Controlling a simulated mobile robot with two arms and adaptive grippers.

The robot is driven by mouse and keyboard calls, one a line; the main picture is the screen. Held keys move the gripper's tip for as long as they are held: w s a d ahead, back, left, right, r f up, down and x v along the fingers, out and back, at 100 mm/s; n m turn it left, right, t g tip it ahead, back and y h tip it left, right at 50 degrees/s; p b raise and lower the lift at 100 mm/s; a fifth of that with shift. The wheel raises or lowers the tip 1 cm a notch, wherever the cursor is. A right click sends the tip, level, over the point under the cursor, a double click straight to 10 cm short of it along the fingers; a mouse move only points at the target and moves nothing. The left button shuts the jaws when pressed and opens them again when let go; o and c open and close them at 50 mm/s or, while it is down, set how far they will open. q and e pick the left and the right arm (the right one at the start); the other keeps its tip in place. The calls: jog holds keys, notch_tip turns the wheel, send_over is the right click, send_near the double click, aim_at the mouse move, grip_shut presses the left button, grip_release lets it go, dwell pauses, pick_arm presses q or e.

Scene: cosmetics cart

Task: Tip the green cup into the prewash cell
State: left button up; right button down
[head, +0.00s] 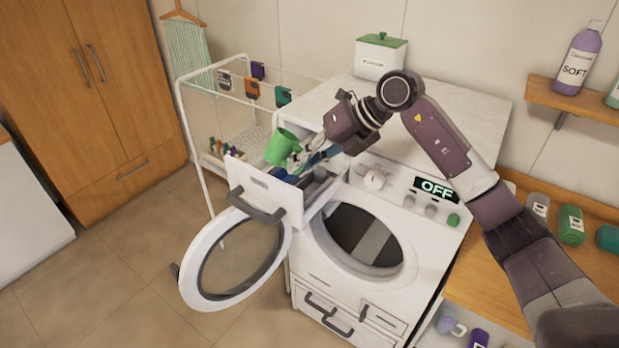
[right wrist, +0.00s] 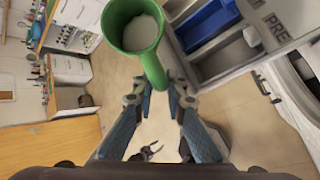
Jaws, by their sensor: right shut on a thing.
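The green cup (head: 282,147) is in the air above the open detergent drawer (head: 262,186) of the washing machine. My right gripper (head: 303,160) is shut on the cup's handle. In the right wrist view the cup (right wrist: 118,18) has white powder (right wrist: 140,33) inside. The drawer shows a blue-lined cell (right wrist: 208,22) and a grey cell (right wrist: 226,52) beside it. In the right wrist view the cup is left of these cells. My left gripper is out of view.
The washer's round door (head: 205,278) hangs open below the drawer. A white box with a green lid (head: 380,57) stands on the worktop. A drying rack (head: 205,150) with clips is left of the drawer. Bottles stand on the right shelves.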

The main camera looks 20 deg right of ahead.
jog(key=shift+r+y, duration=0.1)
jog(key=shift+y, duration=0.7)
jog(key=shift+a+r+m+y, duration=0.1)
jog(key=shift+m+y, duration=0.3)
jog(key=shift+y, duration=0.5)
jog(key=shift+f+y+b, duration=0.35)
jog(key=shift+y+b, duration=0.05)
jog(key=shift+a+f+y+b, duration=0.1)
jog(key=shift+f+y+b, duration=0.25)
jog(key=shift+b, duration=0.35)
jog(key=shift+r, duration=0.25)
jog(key=shift+y, duration=0.25)
jog(key=shift+a+m+y+b, duration=0.15)
jog(key=shift+m+y+b, duration=0.3)
jog(key=shift+b, duration=0.2)
jog(key=shift+f+t+y+b, duration=0.1)
jog(key=shift+t+y+b, duration=0.2)
jog(key=shift+y+b, duration=0.1)
